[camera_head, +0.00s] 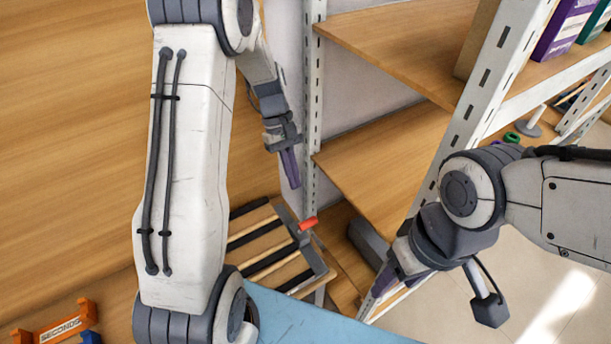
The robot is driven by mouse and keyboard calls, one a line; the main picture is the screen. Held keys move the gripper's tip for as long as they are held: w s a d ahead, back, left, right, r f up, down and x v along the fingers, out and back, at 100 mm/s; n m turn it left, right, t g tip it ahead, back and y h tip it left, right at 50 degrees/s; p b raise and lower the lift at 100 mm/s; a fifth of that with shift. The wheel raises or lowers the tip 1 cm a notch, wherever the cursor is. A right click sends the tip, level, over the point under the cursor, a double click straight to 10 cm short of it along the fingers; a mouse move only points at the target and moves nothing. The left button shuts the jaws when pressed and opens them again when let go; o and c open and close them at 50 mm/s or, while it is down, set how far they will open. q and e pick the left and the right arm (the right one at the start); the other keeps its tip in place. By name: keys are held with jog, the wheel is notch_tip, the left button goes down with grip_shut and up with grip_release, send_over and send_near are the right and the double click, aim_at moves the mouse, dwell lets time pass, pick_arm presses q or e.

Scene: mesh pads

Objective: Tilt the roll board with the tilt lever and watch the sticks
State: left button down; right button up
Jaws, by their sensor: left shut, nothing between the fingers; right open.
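The roll board (322,270) stands at the lower middle, with a grey frame and alternating black and pale wooden strips. The pale strips look like the sticks (254,226), lying side by side; my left arm hides the board's left part. A red-ended lever (308,223), seemingly the tilt lever, sticks out at the board's upper right. My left gripper (292,182) is shut and empty, pointing down above the board, apart from the lever in the picture. My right gripper (380,284) is open and empty, to the right of the board, its fingers partly hidden by its wrist.
A metal-framed shelf (385,155) with wooden boards rises behind and to the right. An orange tray marked SECONDS (60,324) sits at the lower left. A blue surface (310,318) lies in front of the board. Boxes (565,28) stand at upper right.

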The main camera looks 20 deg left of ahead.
aim_at(303, 228)
pick_arm(q)
jog(key=shift+n, duration=0.3)
jog(key=p+x, duration=0.1)
jog(key=x, duration=0.2)
jog(key=p+x, duration=0.1)
jog(key=x, duration=0.2)
jog(key=p+x, duration=0.1)
jog(key=x, duration=0.2)
jog(key=shift+w+a+f, duration=0.2)
jog(key=shift+w+a, duration=0.05)
jog(key=shift+a, duration=0.05)
jog(key=shift+f, duration=0.1)
pick_arm(e)
jog(key=r, duration=0.3)
jog(key=shift+w+r, duration=0.25)
jog(key=shift+r, duration=0.1)
pick_arm(q)
jog(key=shift+s+d+f+b, duration=0.2)
jog(key=shift+s+d+b, duration=0.15)
jog(key=shift+d, duration=0.2)
jog(key=shift+s+d, duration=0.15)
jog(key=shift+s, duration=0.05)
jog(key=shift+w, duration=0.1)
pick_arm(e)
jog(key=shift+s+f, duration=0.2)
jog(key=shift+f, duration=0.05)
pick_arm(q)
jog(key=shift+r, duration=0.1)
